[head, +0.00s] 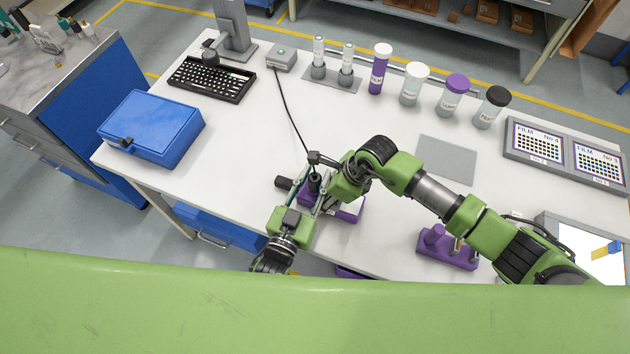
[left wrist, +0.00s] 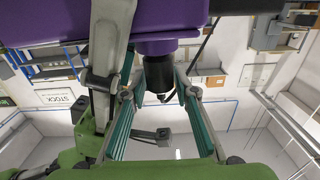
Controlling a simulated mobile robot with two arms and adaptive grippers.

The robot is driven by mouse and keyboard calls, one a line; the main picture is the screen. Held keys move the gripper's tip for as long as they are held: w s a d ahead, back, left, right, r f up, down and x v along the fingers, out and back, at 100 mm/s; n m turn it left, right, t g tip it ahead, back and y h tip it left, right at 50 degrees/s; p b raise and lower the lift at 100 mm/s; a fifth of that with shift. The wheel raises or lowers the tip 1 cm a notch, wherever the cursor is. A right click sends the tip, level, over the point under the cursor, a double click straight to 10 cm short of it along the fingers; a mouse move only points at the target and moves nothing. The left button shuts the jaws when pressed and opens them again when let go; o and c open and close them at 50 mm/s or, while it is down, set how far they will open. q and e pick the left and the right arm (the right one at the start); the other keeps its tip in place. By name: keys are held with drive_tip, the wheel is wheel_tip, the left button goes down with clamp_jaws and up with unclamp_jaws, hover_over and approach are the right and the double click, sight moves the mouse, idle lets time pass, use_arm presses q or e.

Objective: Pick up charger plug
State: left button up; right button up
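The charger plug (head: 315,181) appears to be the black upright piece at the purple device, at the table's front edge. The left wrist view shows a black cylinder (left wrist: 158,75) under the purple body. My left gripper (head: 311,192) reaches in from the front; its teal fingers (left wrist: 160,90) stand on both sides of the black cylinder, apart, with a narrow gap visible. The purple device (head: 347,211) is partly hidden by both arms. My right gripper (head: 330,190) is beside the device, mostly hidden by its own wrist; whether it grips the device cannot be told.
A black cable (head: 290,108) runs from a grey box (head: 282,58) towards the device. A blue case (head: 152,127) and a keyboard (head: 212,79) lie at left. Several bottles (head: 415,84) stand at the back. The table's middle left is clear.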

sight(315, 177)
use_arm(q)
drive_tip(key=c, duration=0.8)
drive_tip(key=shift+o, duration=0.2)
drive_tip(key=shift+r, duration=0.1)
drive_tip(key=shift+r, duration=0.6)
wheel_tip(315, 177, up, 2)
drive_tip(key=v, duration=1.8)
drive_tip(key=shift+r, duration=0.15)
use_arm(e)
drive_tip(key=o, duration=1.4)
